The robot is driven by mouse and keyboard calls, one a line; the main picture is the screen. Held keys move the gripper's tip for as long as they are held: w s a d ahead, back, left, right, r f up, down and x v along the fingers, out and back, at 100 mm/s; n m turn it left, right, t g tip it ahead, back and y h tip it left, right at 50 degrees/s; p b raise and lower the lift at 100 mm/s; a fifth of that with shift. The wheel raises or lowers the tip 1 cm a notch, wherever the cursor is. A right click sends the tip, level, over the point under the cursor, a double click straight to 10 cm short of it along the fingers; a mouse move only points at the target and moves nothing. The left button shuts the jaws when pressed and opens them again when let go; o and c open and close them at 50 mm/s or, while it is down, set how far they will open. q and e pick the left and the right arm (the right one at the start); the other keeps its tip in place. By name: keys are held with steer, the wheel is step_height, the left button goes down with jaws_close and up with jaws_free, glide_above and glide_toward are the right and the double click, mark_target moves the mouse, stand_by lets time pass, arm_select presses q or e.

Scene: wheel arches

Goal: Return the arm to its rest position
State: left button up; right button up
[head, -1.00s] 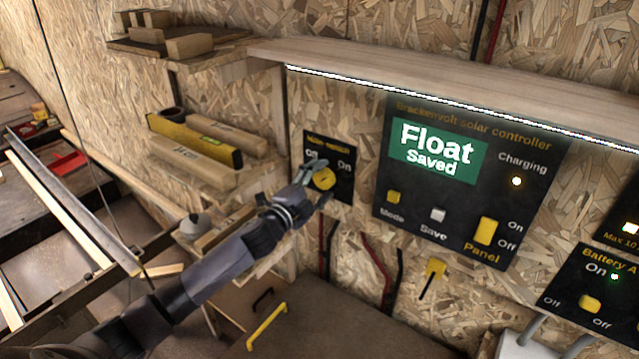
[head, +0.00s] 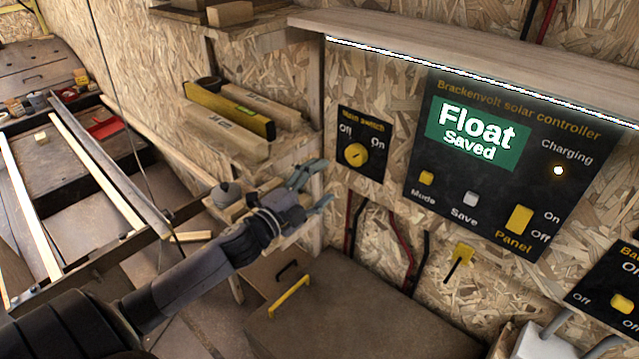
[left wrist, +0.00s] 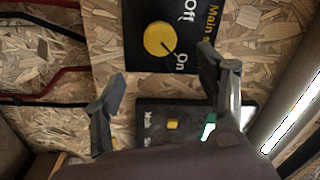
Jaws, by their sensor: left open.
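My left gripper (head: 320,186) is open and empty. It stands to the lower left of the main switch in the head view, apart from it. The main switch (head: 375,168) is a small black panel with a round yellow knob (head: 356,154); the knob's dark mark points toward On. My left arm (head: 190,285) reaches in from the lower left, bent up toward the wall. My right gripper is not in view.
The solar controller (head: 400,187) reads "Float Saved", and its Charging light is lit. A shelf with a yellow level (head: 228,110) and wood blocks is just above the gripper. A brown cabinet top (head: 350,310) with a yellow handle lies below. A workbench is at left.

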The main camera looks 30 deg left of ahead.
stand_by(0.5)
arm_select(q)
steer(key=s+d+f+n+g+y, duration=0.3)
steer(key=s+f+n+g+y, duration=0.25)
steer(key=s+f+n, duration=0.6)
steer(key=s+d+f+n+g+h, duration=0.15)
steer(key=s+d+f+g, duration=0.3)
steer(key=s, duration=0.45)
steer(key=s+d+f+n+g+h, duration=0.1)
steer(key=s+d+f+g+h, duration=0.1)
steer(key=s+d+f+g, duration=0.35)
steer(key=s+f, duration=0.2)
steer(key=f, duration=1)
steer(key=s+f, duration=0.2)
steer(key=f, duration=1)
steer(key=s+a+f+g, duration=0.1)
steer(key=s+a+f, duration=0.1)
steer(key=s+f, duration=1.4)
steer(key=shift+s+a+f+g+y, duration=0.25)
steer(key=shift+s+g+y, duration=0.1)
steer(key=shift+s, duration=0.25)
